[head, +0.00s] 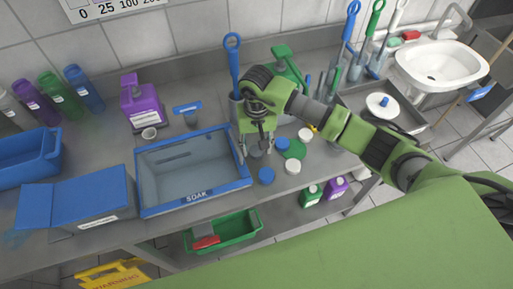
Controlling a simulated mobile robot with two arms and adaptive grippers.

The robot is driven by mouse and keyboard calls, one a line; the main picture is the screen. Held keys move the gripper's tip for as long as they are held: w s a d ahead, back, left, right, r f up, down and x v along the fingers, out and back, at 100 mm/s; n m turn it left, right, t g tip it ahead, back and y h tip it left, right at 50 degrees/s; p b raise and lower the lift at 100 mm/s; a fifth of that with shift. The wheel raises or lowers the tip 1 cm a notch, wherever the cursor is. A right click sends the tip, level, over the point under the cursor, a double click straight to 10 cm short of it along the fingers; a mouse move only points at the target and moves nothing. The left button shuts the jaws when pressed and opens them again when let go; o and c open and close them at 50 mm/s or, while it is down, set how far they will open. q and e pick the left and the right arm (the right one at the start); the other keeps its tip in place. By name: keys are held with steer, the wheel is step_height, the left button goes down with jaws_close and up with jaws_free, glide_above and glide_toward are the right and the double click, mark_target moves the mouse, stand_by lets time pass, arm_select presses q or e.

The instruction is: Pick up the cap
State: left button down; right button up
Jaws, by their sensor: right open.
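Several round caps lie on the steel counter near the right edge of the soak tub. They are a blue cap (266,176), a white cap (293,167), another white cap (305,134) and a grey cap (255,150). A flat green disc (295,149) lies among them. I cannot tell which one is the task's cap. My right gripper (256,148) is open, pointing down over the grey cap, which shows between its fingers. Whether the fingers touch it is unclear. My left gripper is not in view.
The blue-rimmed soak tub (196,207) stands just left of my right gripper. A blue-handled brush (233,60) and a green-handled tool (288,65) stand behind it. A purple bottle (142,104) is at the back left. A sink (440,62) is at the right.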

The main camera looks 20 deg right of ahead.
steer(key=c, duration=0.5)
steer(key=shift+o, duration=0.2)
